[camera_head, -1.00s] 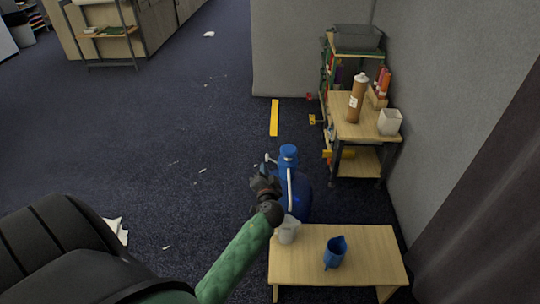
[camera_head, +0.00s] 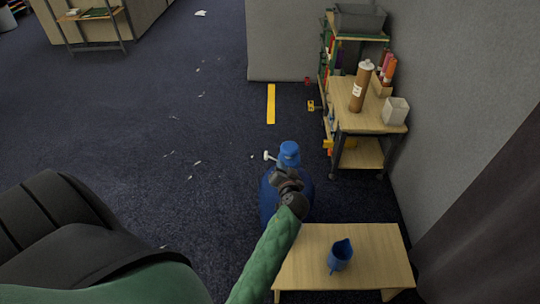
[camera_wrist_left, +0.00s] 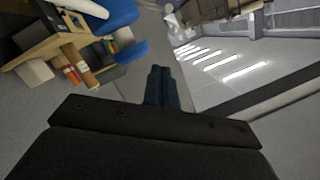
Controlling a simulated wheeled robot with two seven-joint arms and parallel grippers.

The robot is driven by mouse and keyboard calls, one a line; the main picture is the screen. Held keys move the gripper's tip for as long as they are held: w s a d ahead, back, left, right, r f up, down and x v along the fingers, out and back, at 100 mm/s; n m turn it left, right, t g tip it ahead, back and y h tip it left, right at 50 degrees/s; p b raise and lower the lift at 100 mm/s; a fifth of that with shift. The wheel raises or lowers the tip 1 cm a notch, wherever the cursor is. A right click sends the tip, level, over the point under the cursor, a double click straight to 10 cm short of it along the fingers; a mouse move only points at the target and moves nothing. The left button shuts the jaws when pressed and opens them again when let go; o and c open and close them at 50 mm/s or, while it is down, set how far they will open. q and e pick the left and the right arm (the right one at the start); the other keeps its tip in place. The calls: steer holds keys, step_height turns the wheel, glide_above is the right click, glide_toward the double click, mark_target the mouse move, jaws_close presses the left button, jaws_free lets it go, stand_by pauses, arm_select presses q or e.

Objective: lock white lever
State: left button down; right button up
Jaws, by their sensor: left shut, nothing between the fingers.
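A blue bottle-shaped vessel (camera_head: 269,203) with a blue cap (camera_head: 289,150) stands behind the small wooden table. A short white lever (camera_head: 270,155) sticks out to the left just below the cap. My left gripper (camera_head: 286,176) is in front of the vessel, just below the cap, and hides part of its body. It looks apart from the lever, but I cannot tell whether it touches the vessel. In the left wrist view its dark fingers (camera_wrist_left: 163,84) are together and empty. Blue surfaces (camera_wrist_left: 118,12) show at the top there. My right gripper is out of view.
The wooden table (camera_head: 375,250) bears a blue pitcher (camera_head: 340,255). A shelf cart (camera_head: 345,112) with a brown bottle (camera_head: 361,87) and a white container (camera_head: 396,111) stands by the right wall. The carpet (camera_head: 130,130) on the left is mostly clear.

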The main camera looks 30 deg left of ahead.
mark_target(270, 157)
arm_select(q)
steer(key=shift+w+a, duration=0.1)
